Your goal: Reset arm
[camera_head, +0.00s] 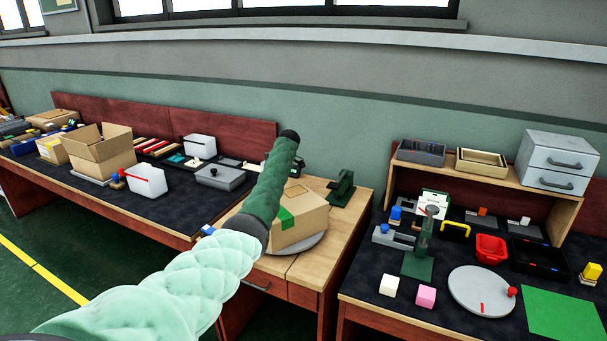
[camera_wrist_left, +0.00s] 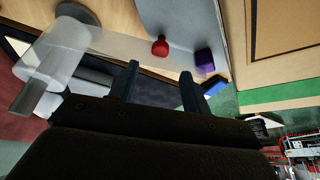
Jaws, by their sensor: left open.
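My left arm, in a pale green padded sleeve with a dark green forearm (camera_head: 270,190), reaches up from the lower left in the head view. Its gripper cannot be made out there. In the left wrist view the left gripper (camera_wrist_left: 160,68) has its two dark fingers apart, with nothing held between them. Beyond the fingers are a red knob (camera_wrist_left: 160,46) and a purple cube (camera_wrist_left: 204,60) on a grey round plate (camera_wrist_left: 185,20). A blue block (camera_wrist_left: 213,85) lies beside the right finger. My right gripper is not in view.
A taped cardboard box (camera_head: 302,222) sits on a turntable (camera_head: 305,243) behind my arm. An open carton (camera_head: 100,152) stands on the left bench. The right bench holds a red bin (camera_head: 490,249), a round plate (camera_head: 470,292) and a green mat (camera_head: 562,313).

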